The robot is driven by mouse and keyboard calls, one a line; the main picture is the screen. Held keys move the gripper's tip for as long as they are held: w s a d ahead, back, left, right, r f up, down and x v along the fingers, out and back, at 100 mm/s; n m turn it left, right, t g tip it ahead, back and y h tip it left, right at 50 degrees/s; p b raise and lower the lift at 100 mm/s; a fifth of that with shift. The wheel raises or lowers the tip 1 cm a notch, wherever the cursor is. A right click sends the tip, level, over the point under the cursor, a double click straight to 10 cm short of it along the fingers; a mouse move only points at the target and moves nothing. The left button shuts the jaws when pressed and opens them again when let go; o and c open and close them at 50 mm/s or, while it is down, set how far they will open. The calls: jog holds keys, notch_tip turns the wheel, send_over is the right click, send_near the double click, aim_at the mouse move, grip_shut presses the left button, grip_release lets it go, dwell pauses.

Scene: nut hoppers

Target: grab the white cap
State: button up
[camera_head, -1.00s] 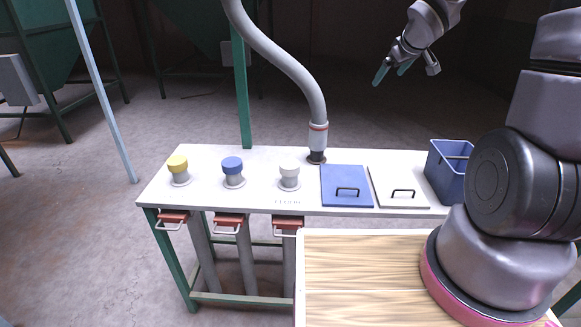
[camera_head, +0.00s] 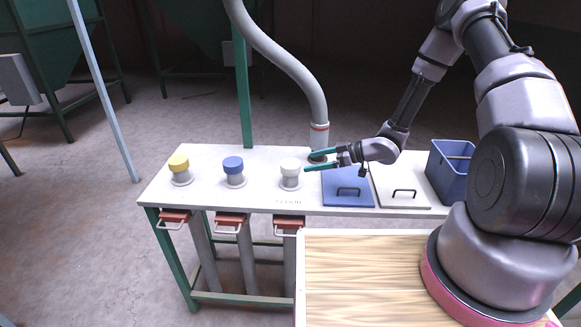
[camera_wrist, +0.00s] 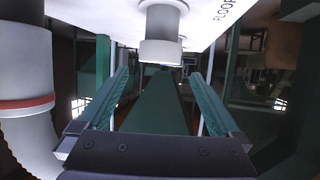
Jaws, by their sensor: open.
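The white cap (camera_head: 290,164) sits on a short grey spout with a round flange, upright on the white bench. My gripper (camera_head: 307,162) has come in from the right, low over the bench, with its two green fingers pointing left at the cap. The fingers are apart and empty, with the tips just to the cap's right. In the wrist view, the white cap (camera_wrist: 160,52) shows ahead, roughly centred between the fingertips of my gripper (camera_wrist: 158,73). I see no contact.
A blue cap (camera_head: 233,164) and a yellow cap (camera_head: 178,163) stand to the left on the white bench (camera_head: 262,196). A grey hose (camera_head: 303,80) comes down close behind my gripper. A blue lid (camera_head: 345,197), a white lid (camera_head: 409,203) and a blue bin (camera_head: 444,172) are to the right.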

aim_at(294, 164)
jog(key=x, duration=0.8)
jog(key=shift+a, duration=0.15)
jog(key=c, duration=1)
